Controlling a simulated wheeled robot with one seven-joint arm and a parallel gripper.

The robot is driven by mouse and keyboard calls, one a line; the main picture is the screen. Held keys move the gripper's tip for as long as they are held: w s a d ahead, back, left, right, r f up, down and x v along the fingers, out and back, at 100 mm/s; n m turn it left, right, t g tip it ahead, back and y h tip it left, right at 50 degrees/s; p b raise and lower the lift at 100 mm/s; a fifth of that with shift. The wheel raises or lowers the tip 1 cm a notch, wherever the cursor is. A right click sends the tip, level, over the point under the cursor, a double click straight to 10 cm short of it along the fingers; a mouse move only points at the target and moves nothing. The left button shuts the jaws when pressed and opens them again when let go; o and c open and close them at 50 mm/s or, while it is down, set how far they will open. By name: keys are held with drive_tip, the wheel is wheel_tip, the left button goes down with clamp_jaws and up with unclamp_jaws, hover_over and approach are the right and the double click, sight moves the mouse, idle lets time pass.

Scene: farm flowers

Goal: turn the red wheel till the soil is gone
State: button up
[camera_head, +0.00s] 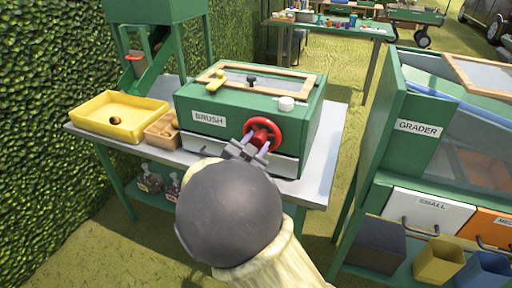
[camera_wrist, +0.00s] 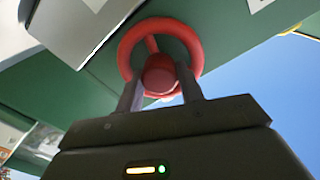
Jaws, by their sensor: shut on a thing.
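The red wheel (camera_head: 262,132) is on the front of the green box labelled BRUSH (camera_head: 222,131), which stands on a grey-topped table. My gripper (camera_head: 254,149) is at the wheel, reaching it from the front and below. In the wrist view the wheel (camera_wrist: 160,58) fills the upper middle, and my gripper's two fingers (camera_wrist: 162,88) close on its red hub or knob, one on each side. The box has a wood-framed window (camera_head: 262,80) on top. I cannot make out soil through it.
A yellow tray (camera_head: 118,116) with a brown round thing and a small wooden box (camera_head: 162,130) stand left of the BRUSH box. The green GRADER (camera_head: 418,130) stands at the right, with a grass gap between. A hedge (camera_head: 50,90) lines the left.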

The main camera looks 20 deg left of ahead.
drive_tip(key=m+b, duration=0.6)
drive_tip(key=shift+d+f, duration=0.1)
drive_tip(key=shift+f, duration=0.2)
drive_tip(key=m+b, duration=0.3)
drive_tip(key=b, duration=0.1)
drive_tip(key=shift+m, duration=0.4)
drive_tip(key=m+b, duration=0.3)
drive_tip(key=b, duration=0.1)
drive_tip(key=shift+m+b, duration=0.3)
drive_tip(key=shift+b, duration=0.05)
drive_tip(key=m+b, duration=0.7)
drive_tip(key=b, duration=0.1)
drive_tip(key=shift+f+y+b, duration=0.15)
drive_tip(key=shift+y+b, duration=0.15)
drive_tip(key=m+b, duration=0.3)
drive_tip(key=b, duration=0.1)
drive_tip(key=shift+r+m+b, duration=0.2)
drive_tip(key=shift+m+b, duration=0.75)
drive_tip(key=shift+m, duration=0.25)
drive_tip(key=o, duration=1)
drive_tip(key=shift+r, duration=0.1)
